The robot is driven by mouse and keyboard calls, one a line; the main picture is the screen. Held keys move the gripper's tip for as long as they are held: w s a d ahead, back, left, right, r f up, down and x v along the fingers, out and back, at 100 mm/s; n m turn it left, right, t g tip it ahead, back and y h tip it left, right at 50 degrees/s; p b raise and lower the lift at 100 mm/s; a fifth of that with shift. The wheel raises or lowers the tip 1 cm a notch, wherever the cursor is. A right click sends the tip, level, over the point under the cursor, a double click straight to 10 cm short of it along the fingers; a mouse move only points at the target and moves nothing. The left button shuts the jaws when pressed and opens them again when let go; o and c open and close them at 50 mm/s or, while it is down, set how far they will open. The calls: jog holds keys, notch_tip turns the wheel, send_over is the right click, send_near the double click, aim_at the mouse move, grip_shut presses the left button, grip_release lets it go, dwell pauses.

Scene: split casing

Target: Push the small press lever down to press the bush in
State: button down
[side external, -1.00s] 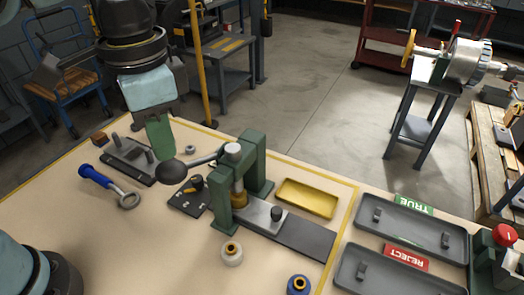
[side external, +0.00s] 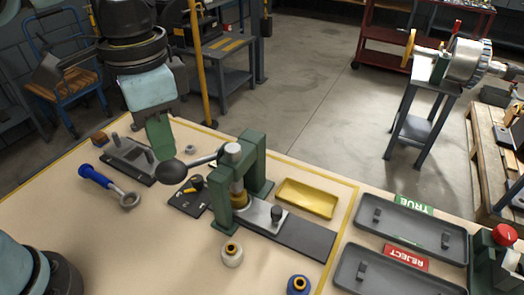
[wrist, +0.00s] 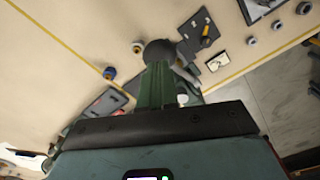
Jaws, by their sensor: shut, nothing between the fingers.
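The small green press (side external: 262,160) stands on the bench. Its lever ends in a dark round knob (side external: 172,171), and the lever arm (side external: 206,160) slopes slightly up to the silver ram head (side external: 233,149). A brass-coloured bush (side external: 238,197) shows under the ram. My gripper (side external: 160,158) is shut and empty, pointing down. Its green fingertips are at or just above the knob; I cannot tell whether they touch. In the wrist view the knob (wrist: 160,52) shows right at the tips of my gripper (wrist: 157,68).
A yellow tray (side external: 307,198) lies right of the press. A white bottle-like part (side external: 232,255) and a blue one (side external: 298,286) stand in front. A blue-handled tool (side external: 97,178) and a grey fixture (side external: 128,156) lie left. Grey trays (side external: 410,228) are at the right.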

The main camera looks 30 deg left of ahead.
jog(key=shift+f, duration=0.5)
jog(key=shift+f, duration=0.35)
